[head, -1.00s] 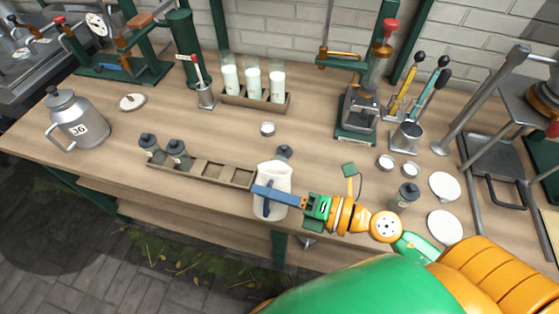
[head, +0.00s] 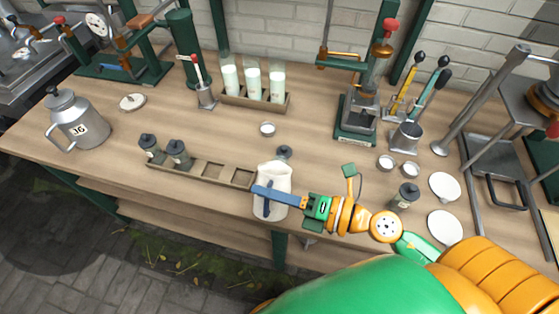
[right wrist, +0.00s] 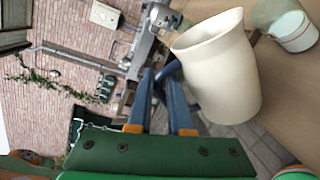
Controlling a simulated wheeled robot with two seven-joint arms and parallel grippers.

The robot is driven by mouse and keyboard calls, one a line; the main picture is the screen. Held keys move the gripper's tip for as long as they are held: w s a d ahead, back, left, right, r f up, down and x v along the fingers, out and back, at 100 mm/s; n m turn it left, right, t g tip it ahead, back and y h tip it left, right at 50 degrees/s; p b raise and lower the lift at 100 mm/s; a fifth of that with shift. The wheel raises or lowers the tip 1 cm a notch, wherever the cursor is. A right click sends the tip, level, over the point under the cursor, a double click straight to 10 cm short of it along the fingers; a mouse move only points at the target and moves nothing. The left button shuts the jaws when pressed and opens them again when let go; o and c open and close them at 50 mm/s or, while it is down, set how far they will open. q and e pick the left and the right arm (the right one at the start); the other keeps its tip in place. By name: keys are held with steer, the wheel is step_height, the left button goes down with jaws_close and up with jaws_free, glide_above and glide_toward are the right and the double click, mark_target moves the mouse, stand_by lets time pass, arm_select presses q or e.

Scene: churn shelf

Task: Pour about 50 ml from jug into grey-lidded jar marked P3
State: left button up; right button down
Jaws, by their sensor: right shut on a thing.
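The cream jug (head: 280,182) is at the front edge of the bench in the head view, and its wide mouth shows in the right wrist view (right wrist: 222,75). My right gripper (head: 266,194) is shut on the jug's dark blue handle (head: 267,207). A grey-lidded jar (head: 284,152) stands just behind the jug, mostly hidden by it. Other grey-lidded jars stand in the tray at left (head: 148,145), (head: 177,151) and at right (head: 408,194). I cannot read a P3 mark on any jar. My left gripper is out of view.
The long wooden tray (head: 241,178) has empty square slots beside the jug. A steel can marked JG (head: 82,128) stands at far left. A rack (head: 232,98) of tall white-filled glasses and a press (head: 357,120) stand behind. Mid-bench is mostly clear around a small white dish (head: 267,129).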

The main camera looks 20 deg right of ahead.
steer(key=s+a+f+n+t+b, duration=0.1)
steer(key=s+a+f+n+b, duration=0.2)
steer(key=b, duration=0.7)
steer(key=shift+s+f+n+y, duration=0.4)
steer(key=shift+s+f+n, duration=0.65)
steer(key=shift+f+n, duration=0.7)
steer(key=shift+r, duration=0.15)
